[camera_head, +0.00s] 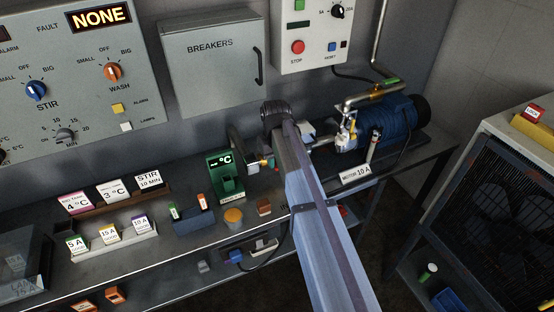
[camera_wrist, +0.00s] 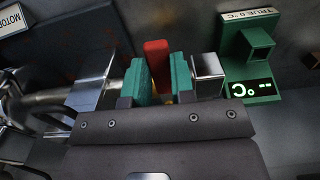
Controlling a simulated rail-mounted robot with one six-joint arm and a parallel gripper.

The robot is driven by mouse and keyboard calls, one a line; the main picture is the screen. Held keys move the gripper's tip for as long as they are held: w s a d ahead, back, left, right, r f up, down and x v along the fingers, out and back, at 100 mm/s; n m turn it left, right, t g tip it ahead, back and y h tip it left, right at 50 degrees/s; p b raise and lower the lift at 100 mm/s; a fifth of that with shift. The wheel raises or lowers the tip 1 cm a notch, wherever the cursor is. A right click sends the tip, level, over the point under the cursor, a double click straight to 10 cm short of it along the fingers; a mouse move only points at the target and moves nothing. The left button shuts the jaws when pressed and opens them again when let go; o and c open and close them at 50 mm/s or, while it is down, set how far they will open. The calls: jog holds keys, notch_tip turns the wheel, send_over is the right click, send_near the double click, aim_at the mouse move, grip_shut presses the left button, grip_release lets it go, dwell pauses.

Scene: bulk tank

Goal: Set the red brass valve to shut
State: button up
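The red handle (camera_wrist: 157,58) of the brass valve shows in the wrist view between the two teal fingers of my gripper (camera_wrist: 160,78). The fingers lie close against both sides of the handle, and it fills the gap, so my gripper looks shut on it. A bit of the brass body (camera_wrist: 166,97) shows below, between the fingers. The handle points across the line between the metal pieces on either side. In the head view my gripper (camera_head: 262,152) is at the pipework on the bench, and my arm hides most of the valve.
A green °C readout (camera_head: 226,176) stands just left of the valve; it also shows in the wrist view (camera_wrist: 250,91). A blue motor (camera_head: 392,124) and pump are at the right. Label cards, a blue holder (camera_head: 194,221) and small blocks lie on the bench at the left.

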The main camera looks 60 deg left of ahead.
jog(key=o, duration=0.5)
jog(key=shift+c, duration=0.2)
notch_tip(320, 180, up, 11)
jog(key=p, duration=1.1)
jog(key=shift+f, duration=0.1)
